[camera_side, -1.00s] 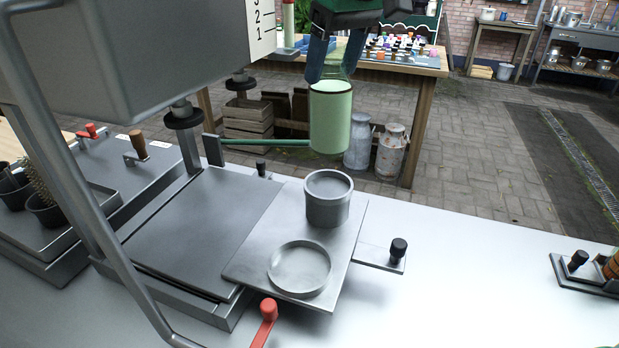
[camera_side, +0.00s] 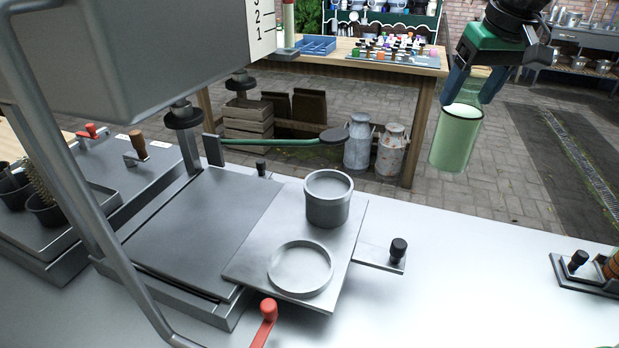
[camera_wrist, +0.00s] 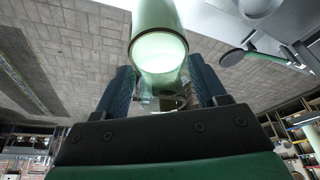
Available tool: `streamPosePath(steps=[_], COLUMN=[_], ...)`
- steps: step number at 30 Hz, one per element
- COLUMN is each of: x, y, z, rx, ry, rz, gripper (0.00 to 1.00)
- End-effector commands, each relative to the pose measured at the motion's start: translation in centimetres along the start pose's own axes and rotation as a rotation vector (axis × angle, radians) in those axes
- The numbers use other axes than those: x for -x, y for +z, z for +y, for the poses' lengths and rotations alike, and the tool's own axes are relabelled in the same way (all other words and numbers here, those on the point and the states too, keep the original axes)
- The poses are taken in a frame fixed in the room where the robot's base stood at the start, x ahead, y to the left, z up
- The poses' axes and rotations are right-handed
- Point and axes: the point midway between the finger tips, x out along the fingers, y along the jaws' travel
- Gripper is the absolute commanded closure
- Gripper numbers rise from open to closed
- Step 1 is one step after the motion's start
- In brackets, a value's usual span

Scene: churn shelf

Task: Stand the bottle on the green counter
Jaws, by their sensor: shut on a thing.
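The bottle (camera_side: 455,140) is pale green and see-through at the top. My gripper (camera_side: 472,90) is shut on its upper part and holds it in the air, roughly upright, beyond the far edge of the white worktop as seen in the side view. In the wrist view the bottle (camera_wrist: 158,45) shows between the two blue fingers of my gripper (camera_wrist: 164,88). I cannot make out a green counter for certain; a green-framed shelf unit (camera_side: 437,12) stands at the back, partly cut off by the picture's top edge.
The metal plate (camera_side: 250,262) on the white worktop (camera_side: 450,290) carries a grey cup (camera_side: 328,208) and a shallow ring (camera_side: 300,270). A green lever with a dark pad (camera_side: 334,134) sticks out to the right. A wooden table (camera_side: 350,63) and milk cans (camera_side: 392,150) stand behind.

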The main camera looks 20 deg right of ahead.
Motion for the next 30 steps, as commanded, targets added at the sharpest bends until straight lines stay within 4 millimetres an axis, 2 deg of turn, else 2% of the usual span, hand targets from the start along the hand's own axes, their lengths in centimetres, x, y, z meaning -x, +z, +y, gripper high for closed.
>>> streamPosePath(steps=[7,12,30], x=[-5.0,-7.5,-11.8], y=[1.7,2.5,3.9], z=[0.0,0.0,0.0], rx=[0.002,0.002,0.003], ry=[0.0,0.0,0.0], rz=[0.0,0.0,0.0], gripper=[1.0,1.0,1.0])
